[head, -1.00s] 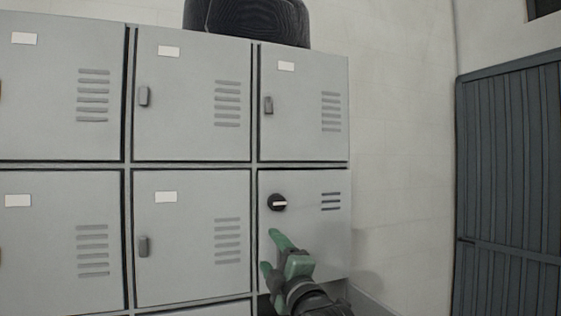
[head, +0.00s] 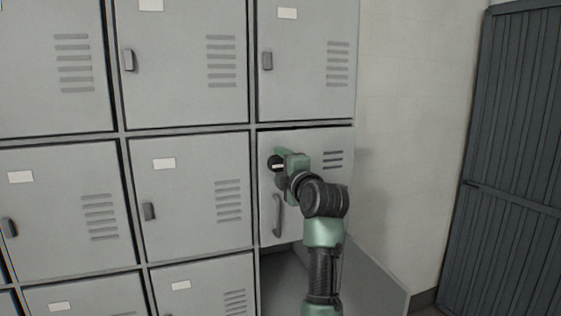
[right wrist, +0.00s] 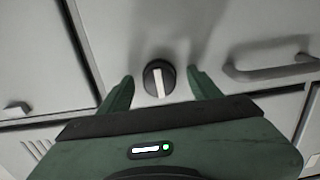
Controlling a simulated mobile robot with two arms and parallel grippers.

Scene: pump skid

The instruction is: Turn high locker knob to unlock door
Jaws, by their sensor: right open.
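The locker knob is a round black dial with a pale bar across it. It is on the upper left of the locker door (head: 330,205) in the right column, partly hidden by my gripper in the head view. In the right wrist view the knob (right wrist: 159,78) lies between the two green fingertips, with a gap on each side. My right gripper (head: 278,162) is open, at the knob and in front of the door. A grey bar handle (head: 277,215) is below the knob; it also shows in the right wrist view (right wrist: 272,72). My left gripper is out of view.
Other grey lockers with small latches fill the left and top. Below the knob's door is an open compartment with a grey panel (head: 365,275) sticking out at the lower right. A pale wall and a dark slatted door (head: 515,150) stand to the right.

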